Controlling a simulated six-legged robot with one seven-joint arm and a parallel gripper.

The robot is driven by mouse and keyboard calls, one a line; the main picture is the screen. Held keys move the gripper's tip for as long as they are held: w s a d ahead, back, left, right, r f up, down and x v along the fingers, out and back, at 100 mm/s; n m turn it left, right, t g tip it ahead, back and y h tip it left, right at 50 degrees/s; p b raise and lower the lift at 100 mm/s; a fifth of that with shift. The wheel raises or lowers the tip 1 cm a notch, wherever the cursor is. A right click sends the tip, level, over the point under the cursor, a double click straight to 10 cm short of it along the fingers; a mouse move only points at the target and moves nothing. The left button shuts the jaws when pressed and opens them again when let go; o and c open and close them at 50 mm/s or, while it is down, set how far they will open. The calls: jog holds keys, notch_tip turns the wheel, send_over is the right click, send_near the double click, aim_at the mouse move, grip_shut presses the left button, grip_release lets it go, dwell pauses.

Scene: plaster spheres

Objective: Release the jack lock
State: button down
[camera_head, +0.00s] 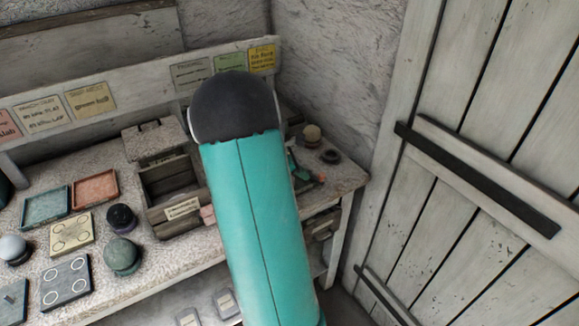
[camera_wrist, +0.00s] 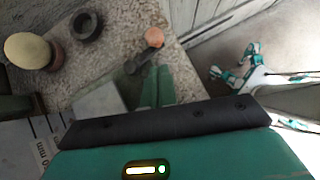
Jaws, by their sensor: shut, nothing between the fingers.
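A small dark lever with an orange-red knob (camera_wrist: 153,37) lies at the right end of the bench in the wrist view. The knob also shows in the head view (camera_head: 322,178). I take it for the jack lock, but its body is mostly hidden. My gripper (camera_wrist: 160,78) shows in the wrist view as teal fingers, shut and empty, close to the dark lever. I cannot tell whether they touch it. In the head view my teal arm covers most of the gripper.
A cream ball on a base (camera_wrist: 28,50) and a dark ring (camera_wrist: 86,25) stand near the lever. An open wooden box (camera_head: 168,188), trays and several spheres cover the bench (camera_head: 150,262). A plank door (camera_head: 480,200) is at the right.

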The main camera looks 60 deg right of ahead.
jog(key=shift+s+d+f, duration=0.15)
jog(key=shift+s+d, duration=0.8)
